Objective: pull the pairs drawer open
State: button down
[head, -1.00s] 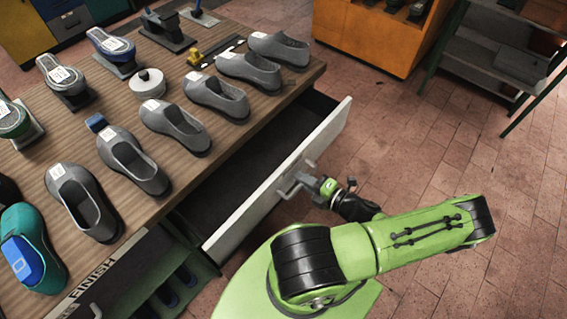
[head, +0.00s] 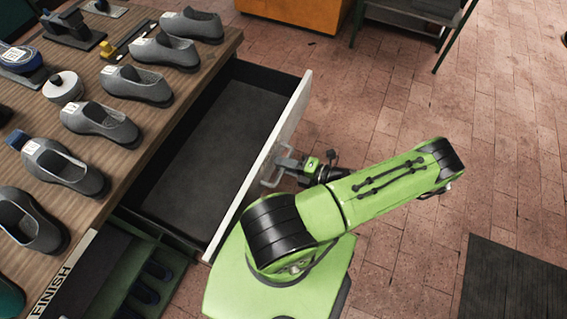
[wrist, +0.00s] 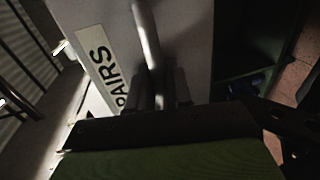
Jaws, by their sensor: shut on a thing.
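The pairs drawer (head: 216,139) stands well out from the bench in the head view, and its dark inside looks empty. Its pale front panel (head: 295,108) faces my arm. In the wrist view the front carries a label (wrist: 104,66) ending in "AIRS", partly hidden at its lower end. A grey bar handle (wrist: 147,38) runs across that front, and it also shows in the head view (head: 269,177). My gripper (head: 283,163) is at the handle, its fingers (wrist: 166,88) shut on the bar.
The wooden bench top (head: 135,128) holds several grey shoes and a white round tin (head: 62,88). A lower compartment (head: 128,270) beside the drawer, near the FINISH label, holds dark shoes. A dark mat (head: 510,285) lies at right. Brick floor is clear around my arm.

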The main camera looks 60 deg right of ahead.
jog(key=c, duration=1.2)
grip_release()
jog(key=v, duration=1.5)
jog(key=shift+s, duration=0.35)
